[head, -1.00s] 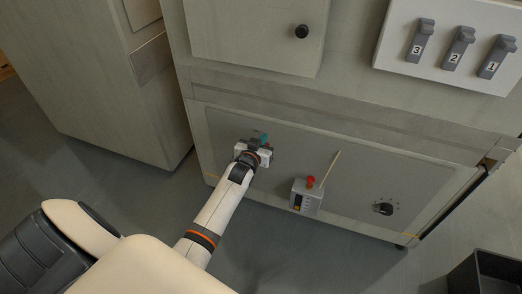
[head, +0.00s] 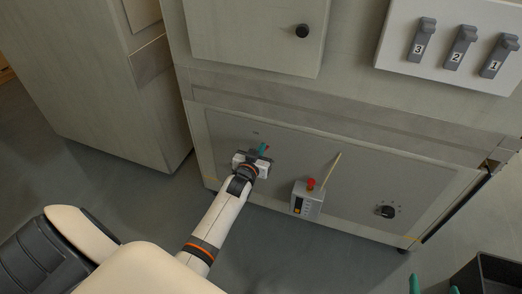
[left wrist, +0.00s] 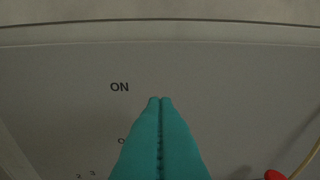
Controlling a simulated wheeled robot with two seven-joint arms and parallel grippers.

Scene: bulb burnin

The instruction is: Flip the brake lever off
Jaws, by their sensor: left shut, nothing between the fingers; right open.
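My left gripper (head: 264,148) is shut and empty, with its teal fingertips at the left part of the grey lower panel (head: 300,160). In the left wrist view the two teal fingers (left wrist: 160,100) are pressed together, below and right of a printed ON label (left wrist: 119,87). Part of another label (left wrist: 121,141) shows beside the fingers. I cannot make out the brake lever clearly; the gripper covers that part of the panel. My right gripper (head: 434,287) shows only as two teal fingertips, spread apart, at the bottom right edge.
A small box (head: 307,203) with a red button (head: 311,184) and a thin yellow rod (head: 332,168) are right of my left gripper. A dark knob (head: 387,211) is further right. Numbered switches (head: 460,48) sit above; a dark bin (head: 492,272) stands lower right.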

